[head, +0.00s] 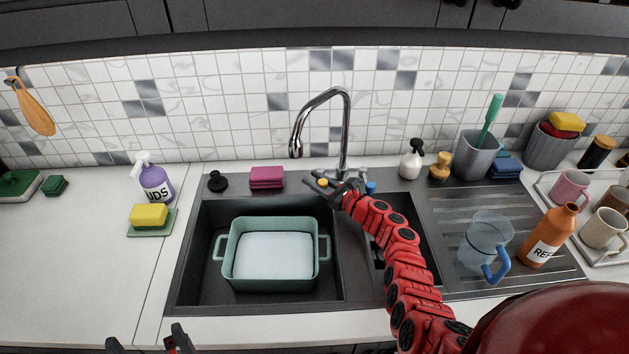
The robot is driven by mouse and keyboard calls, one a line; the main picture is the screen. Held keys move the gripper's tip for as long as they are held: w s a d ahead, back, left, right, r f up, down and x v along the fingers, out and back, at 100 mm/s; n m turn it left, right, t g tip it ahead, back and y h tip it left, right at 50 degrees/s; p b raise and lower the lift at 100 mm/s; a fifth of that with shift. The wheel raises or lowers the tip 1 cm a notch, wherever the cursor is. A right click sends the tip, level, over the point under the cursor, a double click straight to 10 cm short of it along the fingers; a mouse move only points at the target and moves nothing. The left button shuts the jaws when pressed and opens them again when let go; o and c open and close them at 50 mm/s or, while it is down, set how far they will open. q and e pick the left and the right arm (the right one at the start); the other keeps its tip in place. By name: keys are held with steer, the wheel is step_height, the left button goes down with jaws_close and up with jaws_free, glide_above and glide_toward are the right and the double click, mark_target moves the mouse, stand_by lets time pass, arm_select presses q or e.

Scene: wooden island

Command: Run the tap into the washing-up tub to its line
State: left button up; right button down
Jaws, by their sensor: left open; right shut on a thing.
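The chrome tap (346,125) stands behind the sink, its spout arching left over the tub. No stream shows below the spout. The green washing-up tub (230,262) with two handles sits in the large left basin. A pale, flat surface shows inside it; I cannot tell whether it is water, and no line is legible. My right gripper (322,183) is shut at the tap's base, on the yellow-capped tap handle, partly hiding it. A blue-capped handle (371,187) shows just right of the gripper. My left gripper (148,342) is open and empty at the bottom edge, over the front counter.
A clear jug (486,240) and orange bottle (548,236) are on the right drainer. My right arm crosses the smaller basin. The left counter is mostly clear.

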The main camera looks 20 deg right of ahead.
steer(key=c, duration=0.5)
jaws_free()
steer(key=shift+f, duration=0.1)
steer(key=shift+d, duration=0.1)
steer(key=b+v, duration=0.1)
steer(key=v, duration=1.6)
steer(key=shift+s, duration=0.2)
